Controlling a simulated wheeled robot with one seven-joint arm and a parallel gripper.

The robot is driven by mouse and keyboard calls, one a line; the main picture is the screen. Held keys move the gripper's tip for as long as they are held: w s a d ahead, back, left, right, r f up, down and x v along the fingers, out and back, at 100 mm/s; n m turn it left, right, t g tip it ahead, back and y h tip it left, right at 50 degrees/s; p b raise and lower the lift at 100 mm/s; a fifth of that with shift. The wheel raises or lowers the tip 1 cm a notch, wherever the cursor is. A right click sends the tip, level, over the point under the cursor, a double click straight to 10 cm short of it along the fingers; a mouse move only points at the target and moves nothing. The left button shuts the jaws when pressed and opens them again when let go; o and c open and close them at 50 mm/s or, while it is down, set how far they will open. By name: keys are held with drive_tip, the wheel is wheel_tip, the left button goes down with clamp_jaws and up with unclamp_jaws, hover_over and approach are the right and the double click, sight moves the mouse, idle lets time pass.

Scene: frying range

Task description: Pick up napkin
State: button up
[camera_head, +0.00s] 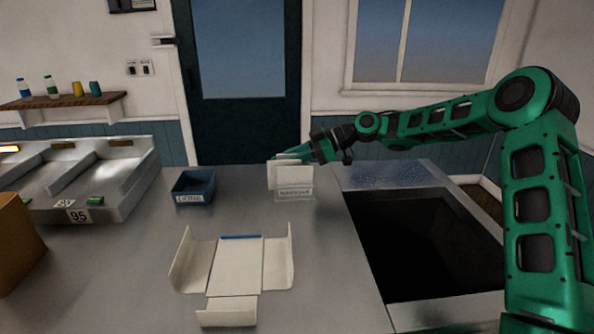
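White napkins (291,176) stand upright in a small clear holder (294,195) with a label reading napkins, on the steel counter near its back edge. My gripper (284,156) reaches in from the right and is at the top edge of the napkins, seen from the side. Its fingertips are partly hidden behind the napkins, so I cannot tell whether they are open, shut or touching a napkin.
An unfolded white carton (237,266) lies on the counter (120,285) in front. A blue bin labelled gone (193,188) stands left of the holder. A dark open well (425,245) is at right. Steel trays (125,170) and a brown box (15,240) are at left.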

drive_tip(key=shift+a+f, duration=0.1)
drive_tip(key=shift+a, duration=0.2)
clamp_jaws()
wheel_tip(320, 180, up, 4)
drive_tip(key=shift+d+f, duration=0.1)
drive_tip(key=w+a+r, duration=0.3)
drive_tip(key=a+r, duration=0.4)
drive_tip(key=a, duration=0.4)
drive_tip(key=shift+a, duration=0.2)
drive_tip(key=shift+w+r, duration=0.1)
